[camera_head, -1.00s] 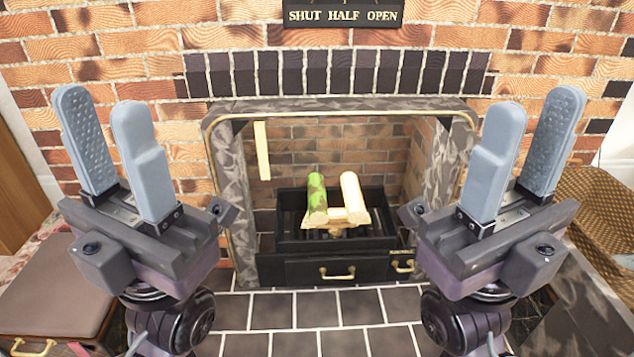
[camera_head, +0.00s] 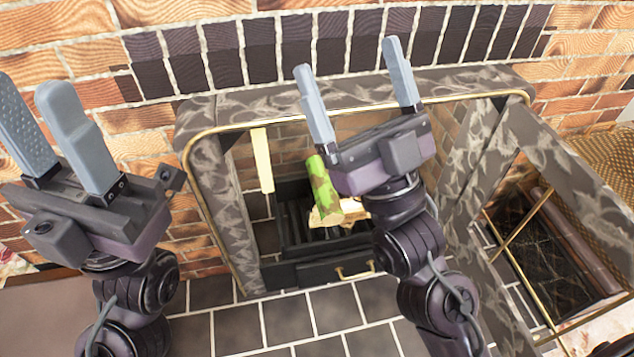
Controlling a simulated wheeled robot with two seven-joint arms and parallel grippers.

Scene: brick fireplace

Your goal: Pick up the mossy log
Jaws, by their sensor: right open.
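The mossy log (camera_head: 322,187), green and brown, lies in the black grate inside the fireplace, tilted over a pale log (camera_head: 327,217). My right gripper (camera_head: 347,78) is open and empty in front of the fireplace opening, its fingers pointing up. It stands just right of and above the mossy log in the picture and hides part of the logs and grate. The gap in depth between them is hard to tell. My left gripper (camera_head: 30,92) is open and empty at the left edge, fingers up, well away from the log.
The black grate (camera_head: 290,245) has a drawer front with a brass handle (camera_head: 354,272). A grey marbled surround with brass trim (camera_head: 212,190) frames the opening. A pale strip (camera_head: 262,160) hangs at its left. A brass-edged frame (camera_head: 540,155) stands at the right. The tiled hearth (camera_head: 300,320) is clear.

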